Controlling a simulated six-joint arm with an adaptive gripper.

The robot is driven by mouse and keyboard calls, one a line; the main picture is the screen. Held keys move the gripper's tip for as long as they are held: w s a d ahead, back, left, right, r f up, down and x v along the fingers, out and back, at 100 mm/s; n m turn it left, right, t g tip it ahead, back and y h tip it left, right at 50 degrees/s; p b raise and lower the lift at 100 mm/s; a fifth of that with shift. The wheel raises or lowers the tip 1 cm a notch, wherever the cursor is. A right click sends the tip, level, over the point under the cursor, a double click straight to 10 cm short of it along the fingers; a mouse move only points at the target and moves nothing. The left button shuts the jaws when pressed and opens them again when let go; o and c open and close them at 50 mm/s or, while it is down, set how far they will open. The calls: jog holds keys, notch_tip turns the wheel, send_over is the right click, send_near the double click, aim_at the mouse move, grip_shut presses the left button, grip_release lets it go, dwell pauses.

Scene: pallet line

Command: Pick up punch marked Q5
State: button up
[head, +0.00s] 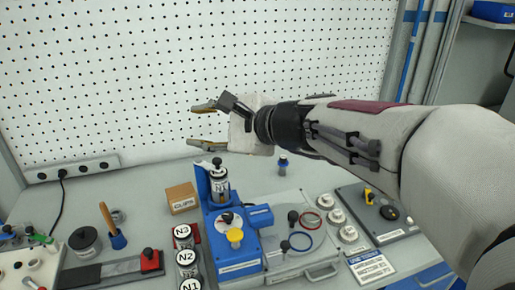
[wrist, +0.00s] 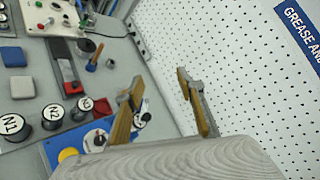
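I cannot read a Q5 mark on anything in either view. My gripper (head: 203,126) is open and empty, high above the bench in front of the pegboard. Its two fingers stand apart in the wrist view (wrist: 160,82). Cylinders marked N3 (head: 183,232), N2 (head: 186,258) and N1 (head: 190,284) stand in a row left of the blue fixture (head: 236,262). A labelled cylinder with a black knob (head: 219,186) sits in the fixture's upright; its label is too small to read. A small blue piece with a dark top (head: 283,164) stands behind the fixture.
A cardboard box marked CLIPS (head: 181,199) stands left of the fixture. A wooden-handled tool (head: 107,217) stands upright in a blue base. A grey case (head: 310,262) with red and blue rings lies right of the fixture. The pegboard (head: 120,90) is close behind my gripper.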

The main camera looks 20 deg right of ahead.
jog(key=w+d+f+m+t+h, duration=0.1)
jog(key=w+d+f+m+t, duration=0.1)
jog(key=w+d+m, duration=0.5)
jog(key=m+h, duration=0.6)
jog(key=m, duration=0.5)
send_over(283, 165)
jog(key=s, duration=0.5)
notch_tip(283, 165, down, 28)
jog(key=r, duration=0.1)
jog(key=shift+s+d+f, duration=0.15)
jog(key=shift+d+f, duration=0.1)
jog(key=shift+d, duration=0.1)
jog(key=shift+x, duration=1.3)
